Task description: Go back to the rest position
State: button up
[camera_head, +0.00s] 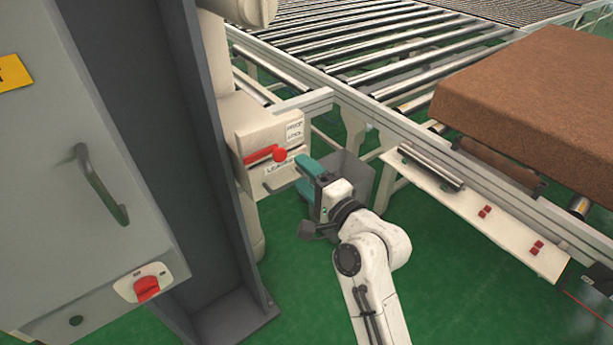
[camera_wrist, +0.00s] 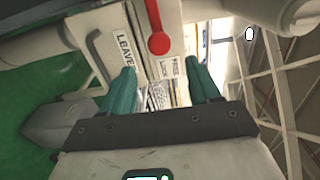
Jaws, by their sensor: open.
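My gripper (camera_head: 304,178) is open and empty, with teal fingers. It is stretched out toward a cream box with a red lever (camera_head: 279,155) and printed labels. In the wrist view my gripper's fingers (camera_wrist: 163,88) are spread apart, and the red lever's round knob (camera_wrist: 159,44) shows beyond them, between the two tips in the picture. I see no contact between the fingers and the lever. My white arm reaches up from the bottom of the head view.
A grey cabinet (camera_head: 75,200) with a red switch (camera_head: 147,288) and a dark column (camera_head: 160,150) stand at left. A roller conveyor (camera_head: 370,50) runs behind, with a brown mattress (camera_head: 530,100) at right. A grey bin (camera_head: 350,172) is behind my gripper. Green floor is clear at lower right.

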jog(key=s+d+f+n+g+h, duration=0.3)
jog(key=s+d+f+n+g, duration=0.15)
jog(key=s+d+f, duration=0.6)
jog(key=s+d+f+n+g+h, duration=0.2)
jog(key=s+d, duration=0.3)
jog(key=s, duration=0.5)
jog(key=s+d+f+n+g+h, duration=0.2)
jog(key=s+d+f+g, duration=0.2)
jog(key=s, duration=0.6)
jog(key=s+d+f+n+g+h, duration=0.2)
jog(key=s+d+f, duration=0.3)
jog(key=s, duration=0.4)
jog(key=shift+s+d+f+g+h, duration=0.25)
jog(key=shift+s+d+g+h, duration=0.15)
jog(key=shift+g+h, duration=0.3)
jog(key=shift+a, duration=0.1)
